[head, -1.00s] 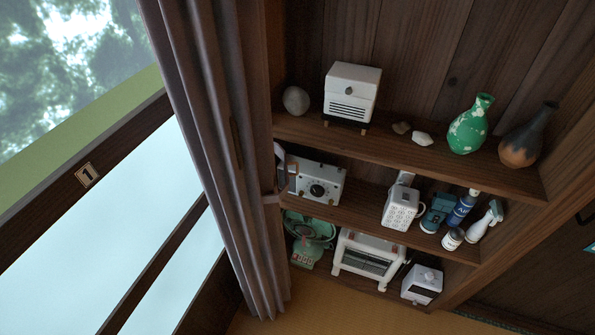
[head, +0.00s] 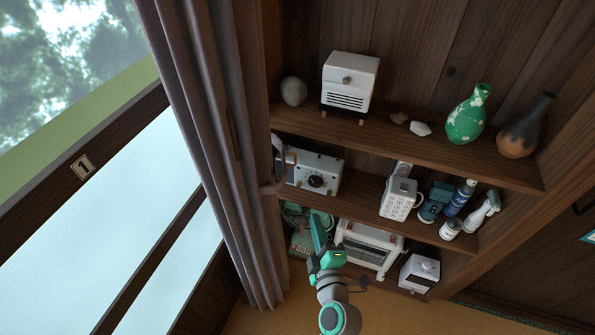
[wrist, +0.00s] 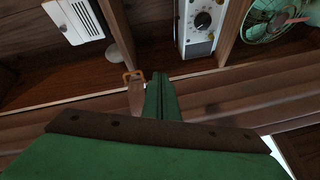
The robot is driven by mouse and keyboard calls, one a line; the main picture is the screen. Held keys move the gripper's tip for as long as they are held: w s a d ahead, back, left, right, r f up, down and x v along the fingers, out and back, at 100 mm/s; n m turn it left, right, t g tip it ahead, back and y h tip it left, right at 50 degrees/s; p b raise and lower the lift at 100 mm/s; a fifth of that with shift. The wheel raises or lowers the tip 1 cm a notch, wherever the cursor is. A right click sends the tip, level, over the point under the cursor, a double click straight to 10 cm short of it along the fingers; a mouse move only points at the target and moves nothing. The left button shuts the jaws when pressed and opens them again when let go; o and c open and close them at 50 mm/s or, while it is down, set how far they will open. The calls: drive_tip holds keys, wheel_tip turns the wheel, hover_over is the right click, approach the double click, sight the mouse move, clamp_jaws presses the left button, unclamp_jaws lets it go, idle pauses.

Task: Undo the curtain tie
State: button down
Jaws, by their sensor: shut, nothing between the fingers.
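The curtain (head: 222,165) hangs in long grey-brown folds between the window and the shelves. My gripper (head: 318,222) is green and shut, in front of the lower shelf, below and right of the tie. In the wrist view my gripper (wrist: 161,80) has its fingers together and empty, over the curtain (wrist: 245,112). Whether it touches the curtain is unclear.
The shelves (head: 400,140) on the right hold a white cabinet-like box (head: 350,82), a dial device (head: 314,174), a green vase (head: 467,115) and several smaller items. A green fan (wrist: 272,22) is close in the wrist view. The window (head: 110,225) is on the left.

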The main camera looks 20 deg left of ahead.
drive_tip(key=w+a+r+n+y, duration=0.3)
drive_tip(key=w+a+r+n, duration=0.2)
drive_tip(key=w+a, duration=0.5)
drive_tip(key=shift+w+r+n+g, duration=0.3)
drive_tip(key=shift+w+r, duration=0.35)
drive_tip(key=shift+w, duration=0.2)
